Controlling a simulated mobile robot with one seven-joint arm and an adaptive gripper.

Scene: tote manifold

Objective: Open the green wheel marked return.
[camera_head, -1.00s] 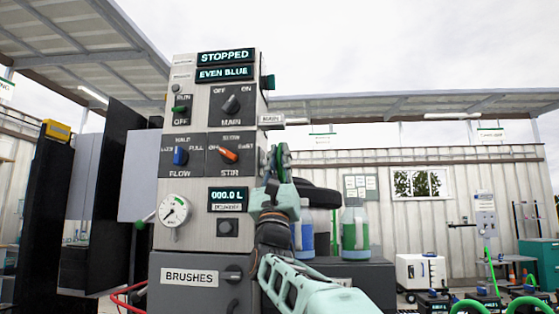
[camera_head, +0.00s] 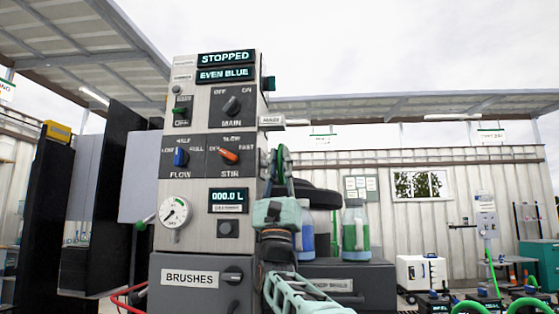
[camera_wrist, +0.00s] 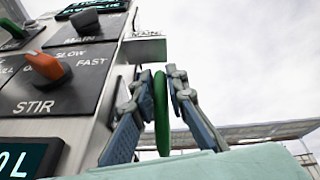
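A green wheel (camera_wrist: 162,112) stands edge-on at the right side of the grey control panel. My gripper (camera_wrist: 158,75) reaches up around it, with one finger on each side of its rim. A slim gap shows between the left finger and the rim, and the right finger is very close to it. In the head view my gripper (camera_head: 279,165) is at the panel's right edge and partly hides the wheel. No return marking is readable on this wheel.
The panel (camera_head: 205,140) fills the space left of my gripper, with an orange STIR knob (camera_wrist: 46,68) and a blue FLOW knob (camera_head: 181,156). Its display reads STOPPED. Bottles (camera_head: 355,230) stand on a dark cabinet (camera_head: 350,275) behind my arm. Open air lies to the right.

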